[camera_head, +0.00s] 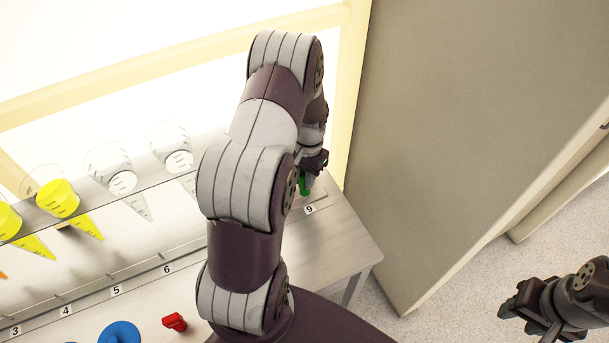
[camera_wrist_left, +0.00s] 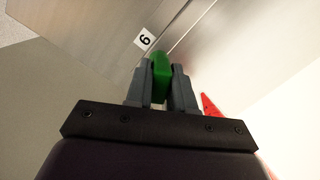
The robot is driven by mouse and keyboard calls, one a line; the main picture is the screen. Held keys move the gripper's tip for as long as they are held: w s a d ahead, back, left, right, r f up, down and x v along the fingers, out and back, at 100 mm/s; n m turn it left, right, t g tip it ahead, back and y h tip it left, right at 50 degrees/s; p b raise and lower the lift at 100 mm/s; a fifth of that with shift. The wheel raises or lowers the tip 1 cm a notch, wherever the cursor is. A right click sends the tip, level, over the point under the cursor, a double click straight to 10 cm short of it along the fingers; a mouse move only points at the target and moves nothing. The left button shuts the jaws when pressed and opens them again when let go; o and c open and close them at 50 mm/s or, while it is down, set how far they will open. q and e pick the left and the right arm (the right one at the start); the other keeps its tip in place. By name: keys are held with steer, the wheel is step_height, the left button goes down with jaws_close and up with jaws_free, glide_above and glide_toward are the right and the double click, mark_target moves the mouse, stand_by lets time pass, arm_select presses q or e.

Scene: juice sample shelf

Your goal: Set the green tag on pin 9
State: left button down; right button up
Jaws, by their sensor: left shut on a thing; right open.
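My left gripper (camera_head: 313,163) is shut on the green tag (camera_head: 306,184), near the right end of the shelf bench. In the left wrist view the green tag (camera_wrist_left: 160,75) sits upright between the two fingers of the gripper (camera_wrist_left: 160,88). The label 9 (camera_head: 309,209) is just below the tag in the head view, and it also shows in the left wrist view (camera_wrist_left: 144,39). Pin 9 itself I cannot make out, and whether the tag touches it I cannot tell. My right gripper (camera_head: 512,302) is open and empty at the far right, over the floor.
Labels 3 to 6 (camera_head: 116,290) run along the rail at left; my left arm hides the middle. Clear cones (camera_head: 122,181) and yellow-filled cones (camera_head: 65,203) hang above. A red tag (camera_head: 174,322) and blue ring (camera_head: 119,335) lie in front. A grey cabinet (camera_head: 430,130) stands at right.

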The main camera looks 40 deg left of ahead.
arm_select(q)
steer(key=shift+f+b, duration=0.5)
steer(key=shift+f, duration=0.35)
stand_by(0.4)
steer(key=shift+f, duration=0.7)
steer(key=c, duration=0.9)
jaws_free()
steer(key=r, duration=0.5)
steer(key=w+r, duration=0.1)
steer(key=r, duration=0.1)
steer(key=shift+r, duration=0.25)
